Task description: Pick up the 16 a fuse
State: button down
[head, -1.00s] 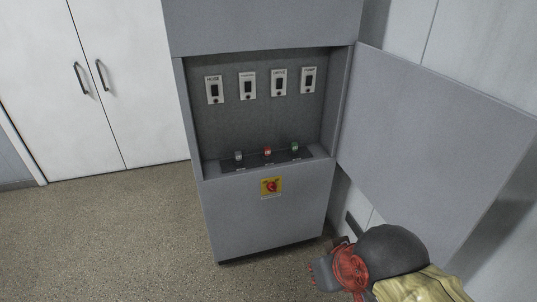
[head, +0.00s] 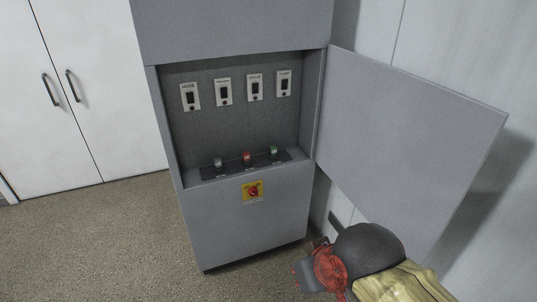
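Three small fuses stand in a row on the dark strip along the cabinet's inner ledge: a grey one (head: 218,162), a red one (head: 247,158) and a green one (head: 273,153). Their labels are too small to read, so I cannot tell from the markings which is the 16 A fuse. My gripper (head: 306,275) is at the bottom, right of centre, low in front of the cabinet and apart from the fuses. Its fingers are partly hidden and small, so their opening is unclear.
The grey cabinet (head: 248,228) stands open, with several switch plates on its back panel and a red knob on a yellow plate (head: 253,191) below the ledge. Its door (head: 405,135) swings out to the right above my arm. The floor (head: 100,245) at left is clear.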

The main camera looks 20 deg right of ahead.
aim_at(217, 162)
jog(key=i+j+z, duration=0.15)
jog(key=i+z, duration=0.2)
jog(key=i, duration=0.2)
jog(key=i+j+z, duration=0.3)
jog(key=i, duration=0.2)
jog(key=i+j+z, duration=0.35)
jog(key=i, duration=0.15)
